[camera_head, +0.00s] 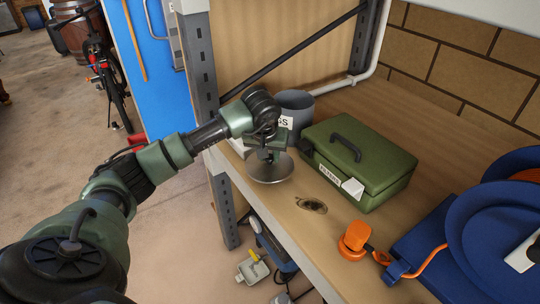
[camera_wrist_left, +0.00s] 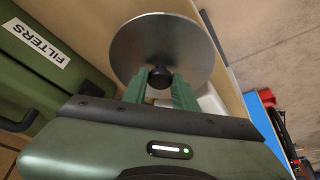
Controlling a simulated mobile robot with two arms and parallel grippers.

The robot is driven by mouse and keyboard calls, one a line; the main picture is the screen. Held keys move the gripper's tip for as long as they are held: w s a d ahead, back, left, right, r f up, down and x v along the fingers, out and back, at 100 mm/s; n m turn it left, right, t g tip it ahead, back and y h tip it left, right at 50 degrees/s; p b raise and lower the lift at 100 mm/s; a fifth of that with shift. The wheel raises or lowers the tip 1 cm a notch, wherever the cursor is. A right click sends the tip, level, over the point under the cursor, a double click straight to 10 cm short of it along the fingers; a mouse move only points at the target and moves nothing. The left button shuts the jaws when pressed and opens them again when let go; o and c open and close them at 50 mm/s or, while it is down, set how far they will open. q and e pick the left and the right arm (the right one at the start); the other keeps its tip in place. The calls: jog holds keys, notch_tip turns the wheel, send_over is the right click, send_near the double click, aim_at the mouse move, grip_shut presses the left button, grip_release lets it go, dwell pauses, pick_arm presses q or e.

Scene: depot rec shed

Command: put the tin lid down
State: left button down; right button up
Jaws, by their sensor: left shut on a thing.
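The tin lid is a round grey metal disc with a dark knob; it shows in the head view (camera_head: 270,172) and the left wrist view (camera_wrist_left: 165,35). My left gripper (camera_head: 266,155) is shut on the knob, and its two green fingers (camera_wrist_left: 160,90) sit either side of it in the wrist view. The lid is roughly level at the shelf's (camera_head: 290,200) front edge. I cannot tell whether it touches the shelf. A grey tin (camera_head: 296,101) with a partly hidden label stands behind my gripper. My right gripper is out of view.
A green box (camera_head: 375,160) labelled FILTERS stands right of the lid. Nearer are a dark-stained hole or mark (camera_head: 312,205), an orange knob-like piece (camera_head: 354,238) and a blue reel (camera_head: 500,225). A grey metal post (camera_head: 198,60) rises at left.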

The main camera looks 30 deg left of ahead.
aim_at(270, 161)
pick_arm(q)
jog(key=shift+w+a, duration=0.2)
jog(key=shift+w, duration=0.45)
notch_tip(270, 161, down, 3)
jog(key=shift+f+p, duration=0.1)
jog(key=shift+p, duration=1.1)
jog(key=shift+f, duration=0.15)
jog(key=shift+f, duration=0.1)
jog(key=shift+f+b, duration=0.15)
jog(key=shift+b, duration=0.2)
jog(key=c, duration=1.1)
grip_release()
